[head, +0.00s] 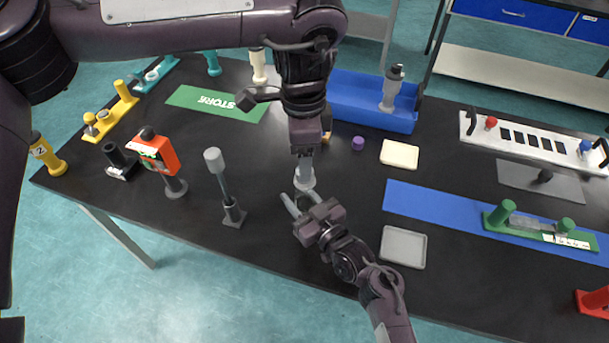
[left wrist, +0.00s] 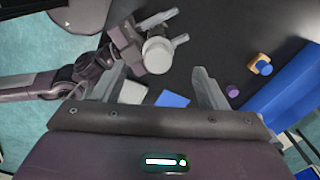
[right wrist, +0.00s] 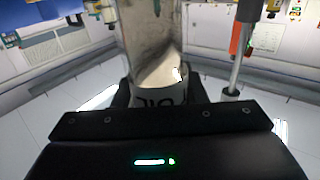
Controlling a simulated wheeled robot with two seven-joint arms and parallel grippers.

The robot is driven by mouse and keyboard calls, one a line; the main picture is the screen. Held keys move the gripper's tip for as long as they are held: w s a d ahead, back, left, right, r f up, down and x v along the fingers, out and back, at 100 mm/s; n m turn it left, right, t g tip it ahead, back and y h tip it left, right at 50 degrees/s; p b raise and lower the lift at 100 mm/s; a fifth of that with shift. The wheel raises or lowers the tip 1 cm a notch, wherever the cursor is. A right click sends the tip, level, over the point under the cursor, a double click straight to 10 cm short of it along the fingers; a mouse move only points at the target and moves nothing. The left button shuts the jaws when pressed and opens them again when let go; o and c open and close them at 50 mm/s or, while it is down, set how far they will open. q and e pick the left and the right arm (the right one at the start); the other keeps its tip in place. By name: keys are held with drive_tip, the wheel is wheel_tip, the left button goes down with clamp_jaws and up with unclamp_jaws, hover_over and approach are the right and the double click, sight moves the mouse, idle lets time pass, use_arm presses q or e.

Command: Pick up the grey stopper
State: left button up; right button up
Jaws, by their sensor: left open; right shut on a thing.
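A pale grey piece (head: 304,178) with a flared, round end is at the middle of the table's near half, and it looks like the grey stopper. My right gripper (head: 298,203) is shut on it. In the right wrist view the piece (right wrist: 155,55) fills the space between the fingers, with partly hidden dark lettering. My left gripper (head: 304,155) points down right above it, open. In the left wrist view the piece's round end (left wrist: 158,55) lies beyond the left fingers (left wrist: 158,90). I cannot tell whether they touch it.
A grey bottle-like piece (head: 389,92) stands in the blue bin (head: 350,98). A grey-headed rod on a stand (head: 226,185) and an orange device (head: 158,153) are at left. A grey tray (head: 403,247) lies right of my right gripper. A purple cap (head: 358,143) is behind.

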sight(303, 186)
use_arm(q)
wheel_tip(303, 186, down, 6)
drive_tip(key=shift+s+d+r, duration=0.15)
drive_tip(key=shift+c, duration=0.3)
drive_tip(key=c, duration=1)
